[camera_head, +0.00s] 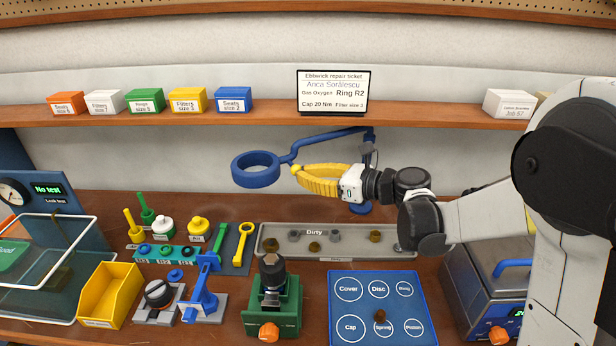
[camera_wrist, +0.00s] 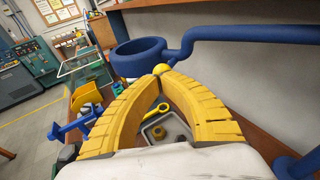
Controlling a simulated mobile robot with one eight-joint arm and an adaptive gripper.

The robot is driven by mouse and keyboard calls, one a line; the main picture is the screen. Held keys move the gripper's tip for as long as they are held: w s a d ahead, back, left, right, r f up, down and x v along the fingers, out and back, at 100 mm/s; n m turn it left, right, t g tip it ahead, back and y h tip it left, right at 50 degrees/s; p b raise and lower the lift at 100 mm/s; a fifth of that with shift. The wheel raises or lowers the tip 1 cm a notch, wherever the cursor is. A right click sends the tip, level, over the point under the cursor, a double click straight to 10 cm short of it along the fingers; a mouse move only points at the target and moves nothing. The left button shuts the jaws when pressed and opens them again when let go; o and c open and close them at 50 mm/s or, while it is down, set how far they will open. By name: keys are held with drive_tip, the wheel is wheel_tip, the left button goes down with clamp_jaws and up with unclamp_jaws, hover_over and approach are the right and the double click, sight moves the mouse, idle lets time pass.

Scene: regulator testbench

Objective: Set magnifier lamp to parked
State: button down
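The blue magnifier lamp has a ring head (camera_head: 256,169) on a bent blue arm (camera_head: 335,136) below the shelf, with its post behind my gripper. Its head (camera_wrist: 138,57) and arm (camera_wrist: 240,38) also show in the wrist view. A small yellow ball knob (camera_wrist: 160,69) sits just right of the ring. My gripper (camera_head: 296,170) has yellow fingers that bow apart in the middle and meet at the knob. The fingertips (camera_wrist: 162,77) appear shut on it, partly covering it. The lamp's joint and base are partly hidden by my wrist.
The shelf (camera_head: 260,118) carries small boxes and a ticket display (camera_head: 334,92). A blue-handled machine (camera_head: 480,270) stands at right.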

sight(281, 151)
drive_tip(key=w+a+m+t+h, duration=0.3)
drive_tip(key=w+a, duration=0.3)
drive_tip(key=w, duration=0.5)
drive_tip(key=shift+w+a+m+t+h, duration=0.3)
drive_tip(key=shift+m+t+h, duration=0.1)
drive_tip(key=shift+m+t, duration=0.2)
drive_tip(key=shift+s, duration=0.1)
